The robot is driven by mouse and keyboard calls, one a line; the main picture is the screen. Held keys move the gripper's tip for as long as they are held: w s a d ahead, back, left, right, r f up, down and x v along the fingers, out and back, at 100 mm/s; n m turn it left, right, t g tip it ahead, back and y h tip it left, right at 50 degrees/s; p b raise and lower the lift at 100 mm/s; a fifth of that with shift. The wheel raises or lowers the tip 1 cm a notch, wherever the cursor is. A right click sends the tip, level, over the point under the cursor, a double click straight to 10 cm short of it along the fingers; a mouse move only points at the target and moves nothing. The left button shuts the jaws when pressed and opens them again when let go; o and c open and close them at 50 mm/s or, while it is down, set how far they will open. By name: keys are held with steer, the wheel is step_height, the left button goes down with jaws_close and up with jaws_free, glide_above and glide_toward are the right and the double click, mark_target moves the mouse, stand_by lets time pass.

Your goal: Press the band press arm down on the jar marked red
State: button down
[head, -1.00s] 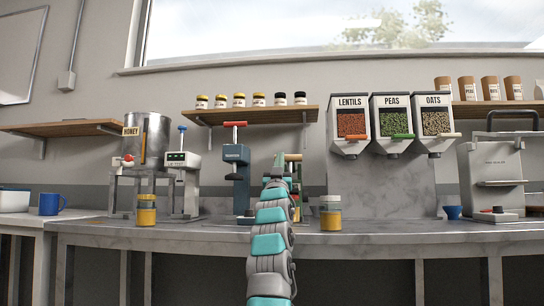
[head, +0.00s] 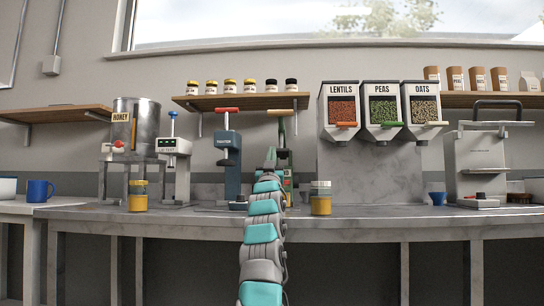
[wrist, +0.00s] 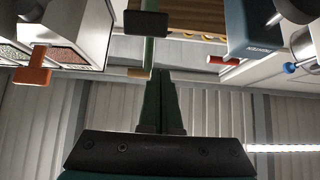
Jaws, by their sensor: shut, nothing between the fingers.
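The green press (head: 284,150) with a tan handle (head: 280,112) stands at mid-counter, partly behind my arm; I take it for the band press. Its handle is up, level with the red handle beside it. A jar under it is not clearly visible. Two amber jars stand at the counter front, one left (head: 137,195) and one right of my arm (head: 321,198); I see no red mark on either. My gripper (wrist: 160,73) is shut and empty. In the wrist view a tan bar (wrist: 138,73) is close beside its fingertips, and a black pad (wrist: 146,22) lies beyond.
A blue press (head: 232,165) with a red handle stands just left of the green one. A lid tester (head: 174,147) and honey tank (head: 135,130) are further left. Lentil, pea and oat dispensers (head: 380,108) hang at the right. A wooden shelf (head: 245,101) is above the presses.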

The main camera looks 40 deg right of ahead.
steer(key=shift+a+r, duration=0.1)
stand_by(0.7)
step_height(320, 180, up, 4)
steer(key=p, duration=0.3)
steer(key=s+a+r+b+v, duration=0.1)
steer(key=b+v, duration=0.4)
steer(key=v, duration=0.4)
stand_by(0.9)
steer(key=shift+s+a+r, duration=0.1)
stand_by(0.4)
